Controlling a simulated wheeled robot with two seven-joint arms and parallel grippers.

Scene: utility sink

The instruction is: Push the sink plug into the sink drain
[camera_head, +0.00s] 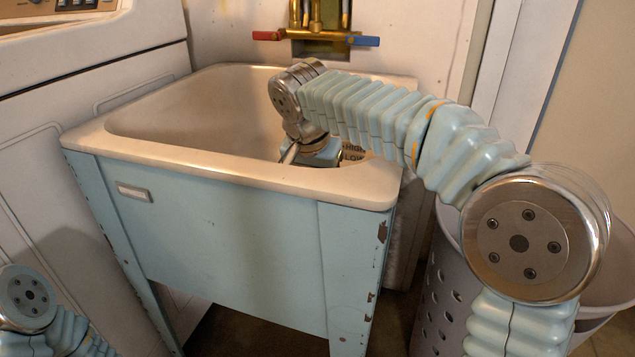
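The utility sink (205,108) has a cream basin in a worn pale blue cabinet. My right arm comes in from the right, arches over the front right of the rim and bends down into the basin. My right gripper (290,153) is low inside the basin, partly hidden by the front rim; a thin metal finger shows, but I cannot tell whether it is open or shut. I cannot make out the sink plug or the drain.
A brass faucet with a red handle (266,36) and a blue handle (363,41) is on the wall behind the sink. A white appliance (95,60) stands at the left. A perforated laundry basket (445,295) stands at the right. The basin's left side is clear.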

